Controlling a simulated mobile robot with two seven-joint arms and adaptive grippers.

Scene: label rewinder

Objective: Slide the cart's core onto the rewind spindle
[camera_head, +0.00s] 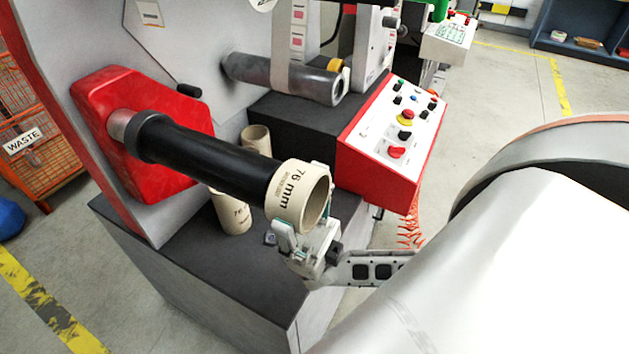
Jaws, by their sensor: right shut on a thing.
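The core (284,196) is a short tan cardboard tube printed "76 mm". My right gripper (303,232) is shut on its wall at the near end. The black rewind spindle (205,158) sticks out from a red housing towards the lower right. Its free end meets the far opening of the core, and the two look roughly in line. The core's far rim hides the spindle's tip, so I cannot tell how far it is inside. The near opening of the core looks empty. My left gripper is not in view. The cart is not recognisable here.
Two tan tubes (231,212) stand on the machine's dark ledge (215,262) below the spindle. A grey roller (285,78) is behind. A red control panel (388,140) is to the right of the core. An orange waste cage (35,140) stands at far left.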

